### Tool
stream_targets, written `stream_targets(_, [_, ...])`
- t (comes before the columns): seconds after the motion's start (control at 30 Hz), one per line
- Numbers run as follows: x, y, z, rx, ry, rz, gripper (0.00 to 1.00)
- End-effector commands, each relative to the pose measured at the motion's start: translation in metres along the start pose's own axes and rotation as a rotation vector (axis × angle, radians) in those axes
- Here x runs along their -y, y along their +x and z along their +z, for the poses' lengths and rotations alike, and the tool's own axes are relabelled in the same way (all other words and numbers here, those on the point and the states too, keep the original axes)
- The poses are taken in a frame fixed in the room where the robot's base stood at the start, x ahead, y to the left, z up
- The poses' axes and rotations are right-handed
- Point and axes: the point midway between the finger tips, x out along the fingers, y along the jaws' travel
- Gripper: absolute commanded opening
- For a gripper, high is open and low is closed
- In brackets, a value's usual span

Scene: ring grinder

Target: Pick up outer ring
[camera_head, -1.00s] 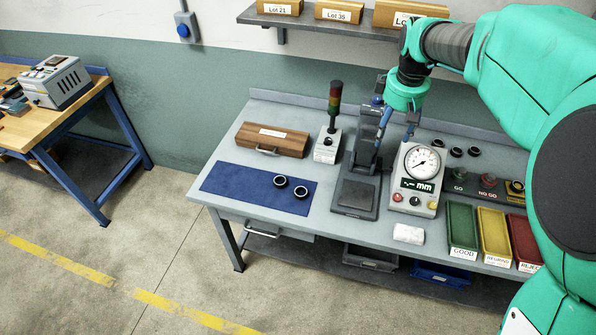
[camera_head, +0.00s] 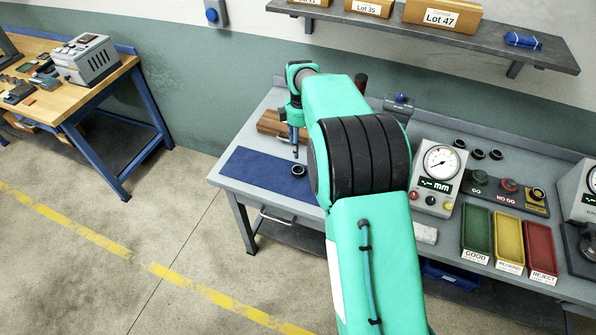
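My gripper (camera_head: 295,150) points down over the mat, just above and behind this ring in the picture. Its blue fingers are small and seen nearly edge-on, so I cannot tell whether they are open or shut. I see nothing held between them. The second ring seen earlier on the mat is not visible; my arm covers that part of the mat.
A wooden case (camera_head: 268,123) stands behind the mat, partly hidden by my arm. The dial gauge (camera_head: 437,168) stands right of my arm. Green (camera_head: 477,232), yellow (camera_head: 509,240) and red (camera_head: 541,249) trays line the front right. A shelf (camera_head: 540,55) hangs above.

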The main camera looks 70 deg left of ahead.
Motion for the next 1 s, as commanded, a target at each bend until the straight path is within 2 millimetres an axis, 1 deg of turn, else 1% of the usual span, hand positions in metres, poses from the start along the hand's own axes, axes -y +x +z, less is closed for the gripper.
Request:
stream_targets(0.03, [0.001,0.003,-0.005,0.001,-0.008,-0.001,0.62])
stream_targets(0.1, [0.001,0.005,-0.007,0.001,-0.014,-0.002,0.62])
stream_targets(0.43, [0.002,0.006,-0.007,0.001,-0.014,-0.003,0.62])
stream_targets(0.57, [0.002,0.011,-0.007,0.002,-0.014,-0.004,0.62])
stream_targets(0.67, [0.002,0.019,-0.007,0.002,-0.014,-0.004,0.62])
stream_targets(0.77, [0.002,0.032,-0.007,0.002,-0.013,-0.004,0.62])
stream_targets(1.0, [0.002,0.069,-0.007,0.002,-0.013,-0.004,0.62])
